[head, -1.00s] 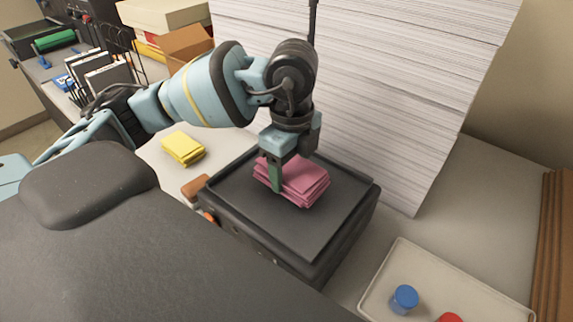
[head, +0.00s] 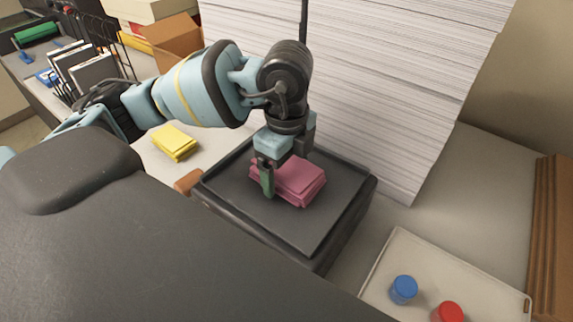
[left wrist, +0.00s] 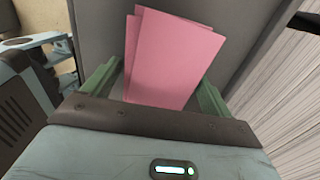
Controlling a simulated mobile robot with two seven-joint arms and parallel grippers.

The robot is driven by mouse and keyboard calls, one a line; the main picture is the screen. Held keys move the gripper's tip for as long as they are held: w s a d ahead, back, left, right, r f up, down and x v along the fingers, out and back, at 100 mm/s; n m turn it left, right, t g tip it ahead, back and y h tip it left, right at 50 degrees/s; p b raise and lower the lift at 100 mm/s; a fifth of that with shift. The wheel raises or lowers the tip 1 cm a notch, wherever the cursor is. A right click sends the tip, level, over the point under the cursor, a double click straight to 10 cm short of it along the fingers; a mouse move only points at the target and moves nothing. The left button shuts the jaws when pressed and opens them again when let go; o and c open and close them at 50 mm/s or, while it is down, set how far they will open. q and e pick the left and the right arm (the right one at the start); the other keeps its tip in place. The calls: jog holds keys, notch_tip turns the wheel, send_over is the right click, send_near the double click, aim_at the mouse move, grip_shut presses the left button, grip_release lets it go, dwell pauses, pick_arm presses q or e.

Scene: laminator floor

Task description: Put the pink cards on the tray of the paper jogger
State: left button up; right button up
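The pink cards (head: 302,182) lie as a slightly uneven stack on the dark tray of the paper jogger (head: 308,234). My left gripper (head: 276,187) points down at the stack from above. One green finger shows in front of the cards' left side; the other is hidden behind them in the head view. In the left wrist view both fingers stand wide apart, on either side of the pink cards (left wrist: 168,62), with a small gap at the left finger. The gripper looks open. My right gripper is in neither view.
A tall white paper stack (head: 400,90) stands right behind the jogger. Yellow cards (head: 174,142) lie on the table to its left. A pale tray (head: 384,272) with a blue-lidded jar (head: 404,289) and a red-lidded jar (head: 448,313) is at front right. A wire rack stands at back left.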

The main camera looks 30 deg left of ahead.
aim_at(287, 167)
pick_arm(q)
notch_tip(287, 167, up, 12)
jog(key=shift+r, duration=0.15)
dwell(0.7)
